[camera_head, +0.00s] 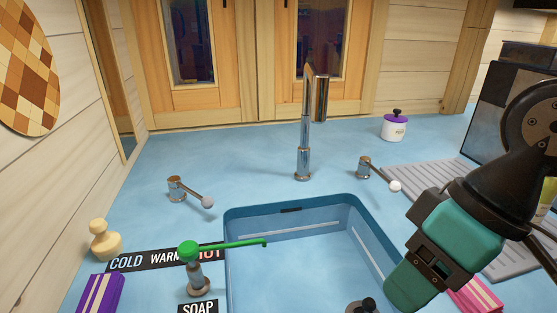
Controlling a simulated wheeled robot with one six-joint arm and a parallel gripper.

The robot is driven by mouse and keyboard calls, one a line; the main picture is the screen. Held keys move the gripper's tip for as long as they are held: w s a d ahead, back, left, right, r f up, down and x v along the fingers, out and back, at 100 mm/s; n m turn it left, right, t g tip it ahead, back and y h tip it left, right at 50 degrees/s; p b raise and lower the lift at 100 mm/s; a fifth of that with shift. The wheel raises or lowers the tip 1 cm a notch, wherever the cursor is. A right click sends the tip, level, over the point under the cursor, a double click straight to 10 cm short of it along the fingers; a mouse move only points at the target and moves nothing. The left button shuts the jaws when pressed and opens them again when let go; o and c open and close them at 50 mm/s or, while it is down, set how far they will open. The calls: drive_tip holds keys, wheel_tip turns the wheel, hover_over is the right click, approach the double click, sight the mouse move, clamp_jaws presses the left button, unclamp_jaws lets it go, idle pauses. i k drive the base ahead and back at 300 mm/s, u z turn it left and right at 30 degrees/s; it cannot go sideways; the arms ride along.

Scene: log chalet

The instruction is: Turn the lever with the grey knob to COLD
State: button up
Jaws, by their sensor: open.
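The lever with the grey knob (207,202) is a chrome handle on a round post, on the blue counter left of the tap. Its arm points right and slightly toward the front, and the knob is free. A black strip label (150,260) lies in front of it, reading COLD on the left, WARM in the middle and HOT on the right. A green-topped soap pump (190,252) partly hides WARM and HOT. My black and teal arm comes down at the right, over the sink's right side. No gripper fingers show, and nothing touches the lever.
A second lever with a white knob (395,186) stands right of the tall chrome tap (304,130). The blue sink (233,250) fills the front middle. A wooden stamp-like piece (105,240) and purple block (98,293) stand left. The counter behind the grey-knob lever is clear.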

sight(207, 203)
drive_tip(key=u, duration=0.55)
drive_tip(key=k, duration=1.3)
drive_tip(key=u, duration=1.1)
drive_tip(key=i, duration=1.3)
drive_tip(key=z, duration=0.75)
drive_tip(key=i, duration=0.45)
drive_tip(key=z, duration=0.5)
